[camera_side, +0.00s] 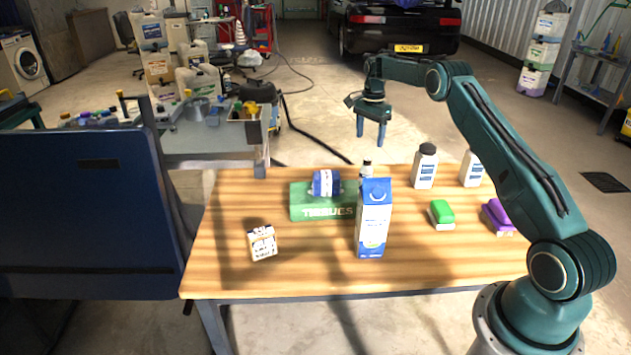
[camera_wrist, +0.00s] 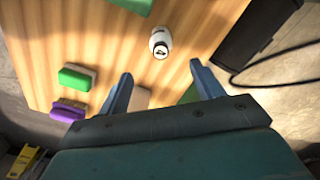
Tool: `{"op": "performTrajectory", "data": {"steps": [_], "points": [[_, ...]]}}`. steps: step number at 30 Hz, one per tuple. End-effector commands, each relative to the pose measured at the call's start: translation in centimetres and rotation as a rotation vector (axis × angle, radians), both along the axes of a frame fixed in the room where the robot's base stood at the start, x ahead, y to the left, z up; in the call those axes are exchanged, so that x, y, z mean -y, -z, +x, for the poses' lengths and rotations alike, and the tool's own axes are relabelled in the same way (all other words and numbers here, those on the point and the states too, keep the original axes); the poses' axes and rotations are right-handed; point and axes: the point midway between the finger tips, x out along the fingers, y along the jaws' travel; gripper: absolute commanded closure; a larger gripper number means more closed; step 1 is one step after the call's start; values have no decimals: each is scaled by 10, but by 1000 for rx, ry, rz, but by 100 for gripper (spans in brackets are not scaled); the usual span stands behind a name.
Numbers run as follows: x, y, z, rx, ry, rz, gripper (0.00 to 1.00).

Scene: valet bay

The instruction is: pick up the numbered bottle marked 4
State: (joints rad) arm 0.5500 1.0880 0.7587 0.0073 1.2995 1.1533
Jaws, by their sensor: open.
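The bottle marked 4 (camera_wrist: 160,43) is white, with a dark number on a round patch, and stands on the wooden table in the wrist view. It lies ahead of my fingertips and is not between them. In the side view a small dark-capped bottle (camera_side: 366,169) is partly hidden behind the milk carton; I cannot read its number. My gripper (camera_side: 371,143) is open and empty, pointing down above the table's far edge. Its two blue fingers (camera_wrist: 161,82) stand apart in the wrist view.
A blue-and-white carton (camera_side: 373,225), a green tissue box (camera_side: 310,212) with a blue roll (camera_side: 326,183) on it, and a small box (camera_side: 262,242) stand on the table. White bottles (camera_side: 424,167) (camera_side: 470,170), a green brush (camera_side: 441,212) and a purple brush (camera_side: 497,215) are to the right.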

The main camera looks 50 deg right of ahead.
Motion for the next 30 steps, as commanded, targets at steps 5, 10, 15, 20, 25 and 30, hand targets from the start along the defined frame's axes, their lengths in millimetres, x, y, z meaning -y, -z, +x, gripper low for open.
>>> {"op": "performTrajectory", "data": {"steps": [5, 10, 15, 20, 25, 30], "points": [[0, 8, 0, -1, -1, 1, 34], [0, 27, 0, -2, -2, 1, 34], [-1, 53, -1, -3, -2, 2, 34], [0, 74, 0, -1, -2, 1, 34], [0, 85, 0, -1, -2, 0, 34], [0, 86, 0, 0, -2, 0, 34]]}}
